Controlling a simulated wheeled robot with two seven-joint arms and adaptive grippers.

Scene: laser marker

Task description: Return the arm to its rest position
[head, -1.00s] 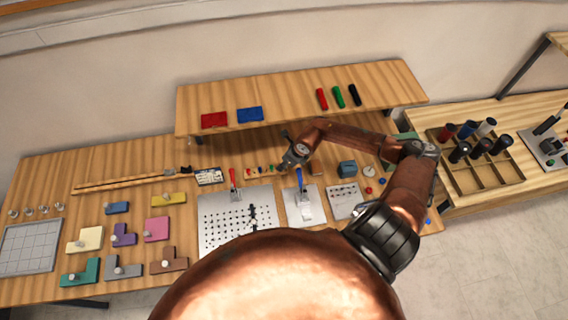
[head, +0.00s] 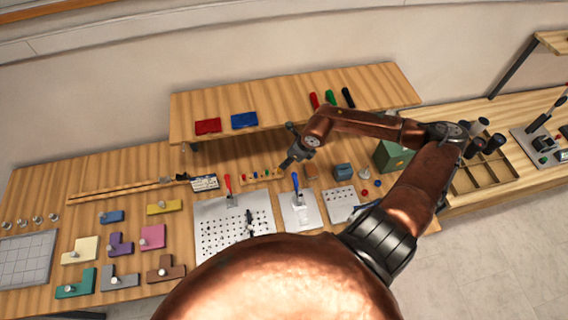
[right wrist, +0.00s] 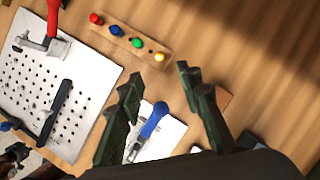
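My right arm is copper-brown and reaches from the bottom of the head view across the right part of the table. Its elbow is bent out to the right, above the wooden compartment tray. My right gripper (head: 286,165) is over the back of the table, below the front edge of the raised shelf. In the right wrist view its two dark green fingers (right wrist: 160,76) are spread apart with nothing between them. My left arm and left gripper do not show in either view.
A peg block (right wrist: 130,40) with coloured pegs lies near the gripper. A blue-handled clamp (head: 296,188) and a perforated plate (head: 210,238) are in front. The raised shelf (head: 290,100) spans the back. A compartment tray (head: 485,172) and green box (head: 393,157) are at right.

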